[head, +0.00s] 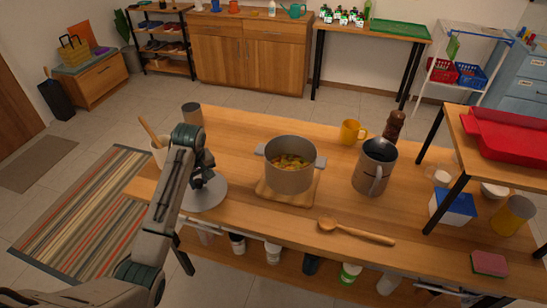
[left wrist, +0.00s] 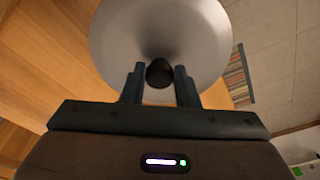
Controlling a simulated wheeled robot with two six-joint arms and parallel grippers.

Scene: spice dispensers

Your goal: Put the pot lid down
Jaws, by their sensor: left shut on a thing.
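The pot lid (head: 208,194) is a grey metal disc with a dark knob. It is at the left end of the wooden table, left of the pot; I cannot tell whether it touches the tabletop. My left gripper (head: 201,172) is above it, shut on its knob. In the left wrist view the lid (left wrist: 205,40) spreads out beyond the fingers, and the left gripper (left wrist: 160,76) has the dark knob between its fingertips. The open grey pot (head: 290,177) stands on a wooden board and holds yellowish food. My right gripper is not in view.
A utensil holder (head: 159,152) and a dark cylinder (head: 192,114) stand near the lid. A wooden spoon (head: 356,232) lies at the front. A grey pitcher (head: 374,168) and yellow mug (head: 351,131) stand right of the pot.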

